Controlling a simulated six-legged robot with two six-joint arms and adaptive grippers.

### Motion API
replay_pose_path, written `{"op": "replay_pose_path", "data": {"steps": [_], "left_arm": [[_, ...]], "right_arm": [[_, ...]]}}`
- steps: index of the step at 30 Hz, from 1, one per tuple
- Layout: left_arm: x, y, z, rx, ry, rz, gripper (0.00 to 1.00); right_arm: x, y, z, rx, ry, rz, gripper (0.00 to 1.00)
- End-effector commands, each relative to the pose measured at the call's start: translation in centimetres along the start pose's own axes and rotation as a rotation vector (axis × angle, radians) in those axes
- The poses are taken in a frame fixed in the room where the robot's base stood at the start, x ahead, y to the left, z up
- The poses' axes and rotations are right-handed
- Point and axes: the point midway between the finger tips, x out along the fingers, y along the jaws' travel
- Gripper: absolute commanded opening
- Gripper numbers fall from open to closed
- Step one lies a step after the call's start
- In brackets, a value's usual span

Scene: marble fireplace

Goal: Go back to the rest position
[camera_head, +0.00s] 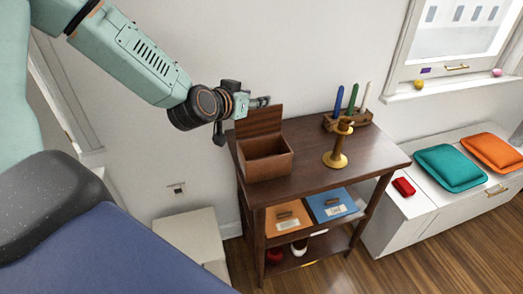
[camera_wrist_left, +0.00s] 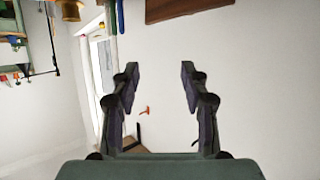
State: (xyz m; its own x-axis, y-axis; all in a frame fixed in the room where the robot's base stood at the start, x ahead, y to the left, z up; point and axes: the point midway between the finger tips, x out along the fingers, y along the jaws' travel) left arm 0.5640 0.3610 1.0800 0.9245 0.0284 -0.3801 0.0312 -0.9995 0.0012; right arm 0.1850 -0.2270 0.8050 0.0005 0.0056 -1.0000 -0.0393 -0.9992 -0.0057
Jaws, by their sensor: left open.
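My left gripper (camera_head: 262,102) is open in the head view, above and behind the left end of the dark wooden side table (camera_head: 355,155). In the left wrist view its two fingers (camera_wrist_left: 159,72) stand wide apart with nothing between them. Just below it in the head view, a brown wooden box (camera_head: 265,166) stands on the table with its lid (camera_head: 258,122) raised. The gripper looks close to the lid; I cannot tell the exact gap. My right gripper is not in view.
A yellow candle holder (camera_head: 336,155) and a rack (camera_head: 352,117) with blue, green and white candles stand on the table. Orange (camera_head: 288,219) and blue (camera_head: 330,205) folders lie on its shelf. A white bench (camera_head: 415,215) with cushions stands right. White wall is behind.

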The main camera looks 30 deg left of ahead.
Motion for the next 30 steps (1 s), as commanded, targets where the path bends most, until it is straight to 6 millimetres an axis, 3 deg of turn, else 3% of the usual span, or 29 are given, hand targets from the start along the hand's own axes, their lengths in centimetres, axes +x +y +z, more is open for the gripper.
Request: {"op": "replay_pose_path", "data": {"steps": [6,23,28,30], "left_arm": [[-0.6,0.1,-1.4,-0.001,0.000,0.001,0.45],[-0.7,0.1,-1.5,-0.006,0.000,0.001,0.45],[-0.9,0.4,-0.9,-0.137,-0.021,0.005,0.45],[-1.3,1.5,0.3,-0.222,-0.059,0.015,0.45]], "right_arm": [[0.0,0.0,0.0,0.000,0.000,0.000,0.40],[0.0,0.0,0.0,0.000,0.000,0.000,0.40],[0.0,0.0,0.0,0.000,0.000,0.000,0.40],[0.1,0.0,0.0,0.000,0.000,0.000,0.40]]}}
